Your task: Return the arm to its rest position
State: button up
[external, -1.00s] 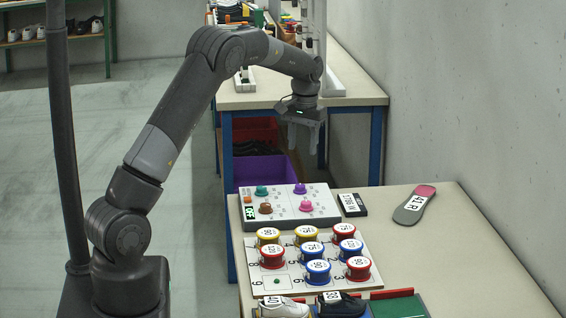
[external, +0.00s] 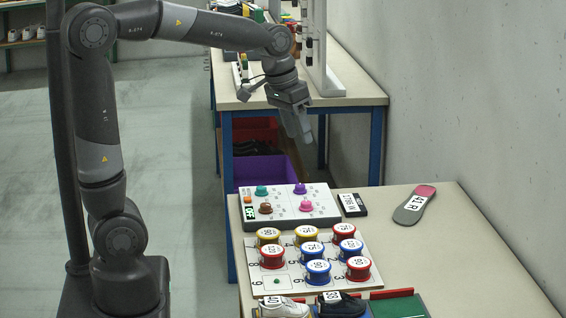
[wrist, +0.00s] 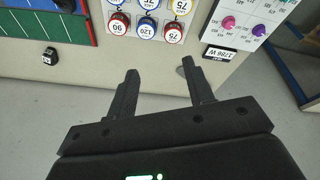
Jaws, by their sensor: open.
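My gripper (external: 297,125) hangs in the air above and behind the panel with coloured knobs, near the front edge of the rear table. It points downward, slightly tilted. In the wrist view my gripper (wrist: 157,88) shows two dark fingers spread apart with nothing between them. My arm is raised, with its elbow high at the left of the external view.
A near table (external: 480,255) holds the knob panel (external: 320,205), a white board with red, blue and yellow spools (external: 318,271), a dark labelled block (external: 353,205), an insole (external: 414,204) and shoes (external: 341,304). A purple bin (external: 262,170) sits under the rear table (external: 245,99).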

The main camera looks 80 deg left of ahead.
jog(key=s+d+f+m+t, duration=0.2)
jog(key=s+d+m, duration=0.3)
jog(key=s+d, duration=1)
jog(key=shift+s+d+f, duration=0.15)
jog(key=shift+s+f, duration=0.05)
jog(key=shift+f, duration=0.15)
